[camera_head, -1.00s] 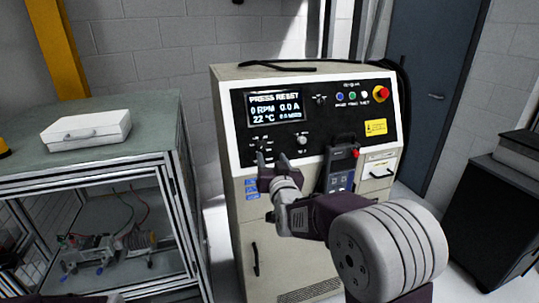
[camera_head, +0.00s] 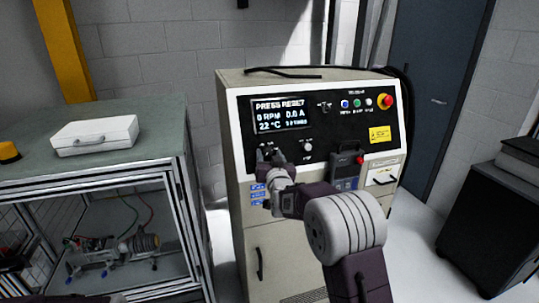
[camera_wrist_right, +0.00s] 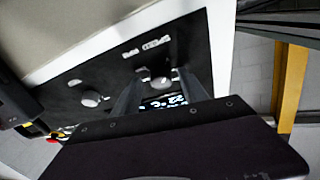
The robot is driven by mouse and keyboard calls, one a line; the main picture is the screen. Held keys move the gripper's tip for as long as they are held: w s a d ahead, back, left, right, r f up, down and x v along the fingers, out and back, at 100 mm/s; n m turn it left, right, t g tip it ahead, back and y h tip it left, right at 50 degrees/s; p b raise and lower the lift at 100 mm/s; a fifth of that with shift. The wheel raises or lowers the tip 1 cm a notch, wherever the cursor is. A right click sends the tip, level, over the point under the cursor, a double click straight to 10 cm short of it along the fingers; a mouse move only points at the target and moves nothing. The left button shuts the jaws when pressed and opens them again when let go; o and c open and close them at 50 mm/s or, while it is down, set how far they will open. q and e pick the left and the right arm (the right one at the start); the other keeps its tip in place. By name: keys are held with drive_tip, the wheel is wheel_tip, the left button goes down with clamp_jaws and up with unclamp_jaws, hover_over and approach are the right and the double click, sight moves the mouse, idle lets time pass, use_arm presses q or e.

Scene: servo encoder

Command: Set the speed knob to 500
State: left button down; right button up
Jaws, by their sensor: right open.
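The grey control cabinet's black panel (camera_head: 352,118) has a display (camera_head: 281,114) reading PRESS RESET, 0 RPM, 0.0 A and 22 °C. My right gripper (camera_head: 269,153) is at the panel just below the display, covering the left knob in the head view. In the right wrist view, that knob (camera_wrist_right: 158,82) shows between the spread fingers of my right gripper (camera_wrist_right: 160,92). The fingers look apart from it. A second knob (camera_head: 308,145) sits to the right; it also shows in the right wrist view (camera_wrist_right: 91,98). Knob labels are too small to read.
A red emergency stop (camera_head: 386,101) and small buttons (camera_head: 357,104) are at the panel's upper right. A bench (camera_head: 150,172) with a white case (camera_head: 94,135) stands left, a dark cabinet (camera_head: 490,222) right.

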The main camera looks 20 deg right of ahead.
drive_tip(key=shift+a, duration=0.1)
clamp_jaws()
drive_tip(key=shift+m, duration=0.4)
drive_tip(key=shift+a+r+m+g+h+p, duration=0.15)
drive_tip(key=shift+m+g+h+p, duration=0.35)
drive_tip(key=shift+m, duration=0.7)
drive_tip(key=shift+a+r+m+h+p, duration=0.15)
drive_tip(key=shift+m+h+p, duration=0.5)
drive_tip(key=shift+m, duration=0.55)
drive_tip(key=m+p, duration=0.1)
drive_tip(key=m+g+h+p, duration=0.1)
drive_tip(key=m+p, duration=0.1)
drive_tip(key=m+g+h+p, duration=0.1)
drive_tip(key=m+p, duration=0.1)
drive_tip(key=shift+w+a+r, duration=0.1)
drive_tip(key=shift+w+r, duration=0.05)
drive_tip(key=shift+r, duration=0.1)
drive_tip(key=shift+f+m+g+p, duration=0.15)
drive_tip(key=shift+m+g+p, duration=0.45)
drive_tip(key=shift+m+p, duration=0.55)
